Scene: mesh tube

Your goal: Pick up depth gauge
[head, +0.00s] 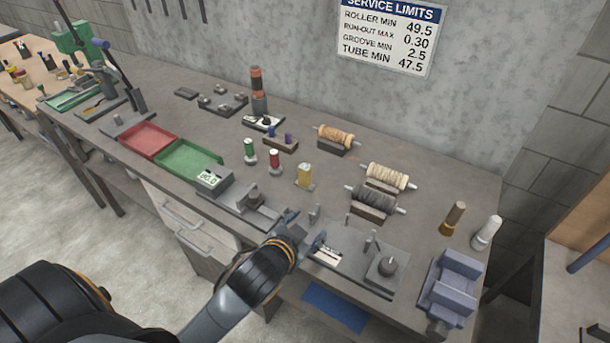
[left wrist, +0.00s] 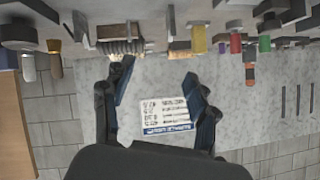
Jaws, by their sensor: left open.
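No part on the bench can be told for sure as the depth gauge. A small dark device with a pale round face (head: 264,122) lies near the middle back, and a grey device with a lit number display (head: 211,180) stands nearer the front edge. My left gripper (head: 302,230) is over the bench's front part, beside a dark plate with posts and a pale label (head: 327,255). In the left wrist view the left gripper (left wrist: 158,72) has its fingers apart with nothing between them. That view is upside down and faces the wall. My right gripper is not seen.
The bench holds a red tray (head: 147,139), a green tray (head: 189,158), several rollers on stands (head: 387,178) and a blue-grey vise (head: 452,282) at the right. Red, green and yellow upright parts stand mid-bench. A limits sign (head: 388,35) hangs on the wall.

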